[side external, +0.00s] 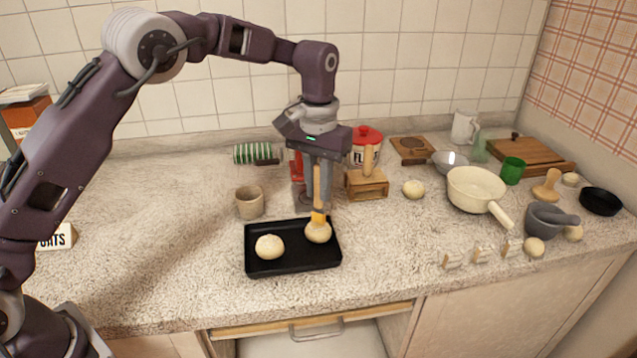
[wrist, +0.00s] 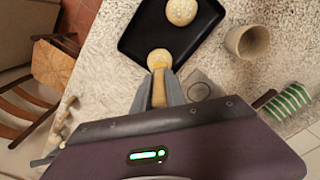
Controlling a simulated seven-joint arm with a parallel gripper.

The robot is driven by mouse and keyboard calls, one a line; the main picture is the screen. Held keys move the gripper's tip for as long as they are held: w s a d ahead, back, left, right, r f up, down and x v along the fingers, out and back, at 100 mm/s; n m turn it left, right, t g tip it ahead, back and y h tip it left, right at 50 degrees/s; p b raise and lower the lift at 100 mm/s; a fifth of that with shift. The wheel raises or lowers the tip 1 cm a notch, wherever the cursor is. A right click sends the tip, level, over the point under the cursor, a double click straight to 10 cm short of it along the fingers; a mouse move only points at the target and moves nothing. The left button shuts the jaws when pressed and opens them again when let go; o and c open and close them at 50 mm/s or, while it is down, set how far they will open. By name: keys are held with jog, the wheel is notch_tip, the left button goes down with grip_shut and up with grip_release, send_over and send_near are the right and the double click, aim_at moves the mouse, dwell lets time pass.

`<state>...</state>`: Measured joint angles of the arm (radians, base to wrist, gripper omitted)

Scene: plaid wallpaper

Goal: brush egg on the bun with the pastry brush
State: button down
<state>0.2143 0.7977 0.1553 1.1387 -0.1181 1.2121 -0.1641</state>
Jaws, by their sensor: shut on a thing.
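My gripper (side external: 318,185) is shut on the wooden handle of the pastry brush (side external: 318,213). The brush points down, and its bristles appear to touch the top of the right bun (side external: 318,233). A second bun (side external: 269,246) sits to the left on the same black tray (side external: 292,263). In the wrist view, the brush handle (wrist: 159,88) sits between my fingers, with the near bun (wrist: 160,59) just beyond it and the other bun (wrist: 181,11) farther off. A beige cup (side external: 250,203) stands behind the tray; its contents cannot be made out.
A wooden block (side external: 366,187) and a red-lidded flour jar (side external: 367,140) stand behind my gripper. A striped cloth roll (side external: 253,153) lies at the back. A cream pan (side external: 475,190), a mortar (side external: 546,219) and several small items fill the right.

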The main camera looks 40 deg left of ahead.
jog(key=shift+f, duration=0.3)
